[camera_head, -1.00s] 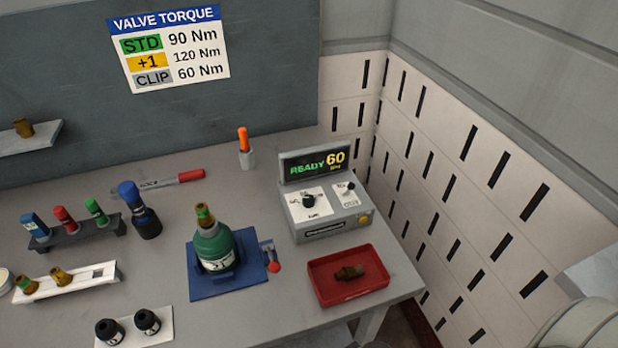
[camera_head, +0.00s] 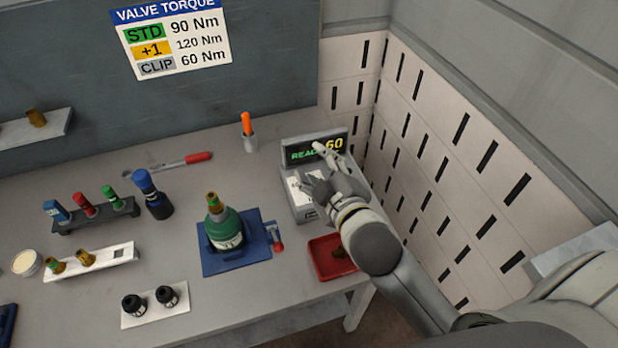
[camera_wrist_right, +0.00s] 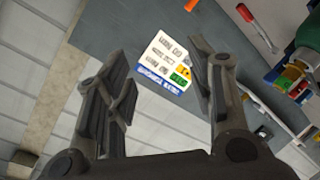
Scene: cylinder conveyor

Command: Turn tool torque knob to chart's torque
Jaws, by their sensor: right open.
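The torque control box (camera_head: 302,204) stands at the table's back right. Its display (camera_head: 300,152) reads READY in green and 60 in yellow, partly covered by my gripper. My right gripper (camera_head: 318,165) is open and empty over the box, and its hand hides most of the box's top face and the knobs. The valve torque chart (camera_head: 176,38) hangs on the back panel: STD 90 Nm, +1 120 Nm, CLIP 60 Nm. In the right wrist view the chart (camera_wrist_right: 163,61) shows upside down between the open fingers (camera_wrist_right: 160,85). My left gripper is not in view.
A green cylinder (camera_head: 226,222) with a brass valve stands on a blue holder (camera_head: 215,263). A red tray (camera_head: 322,254) sits under my right forearm. The slotted wall is close on the right.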

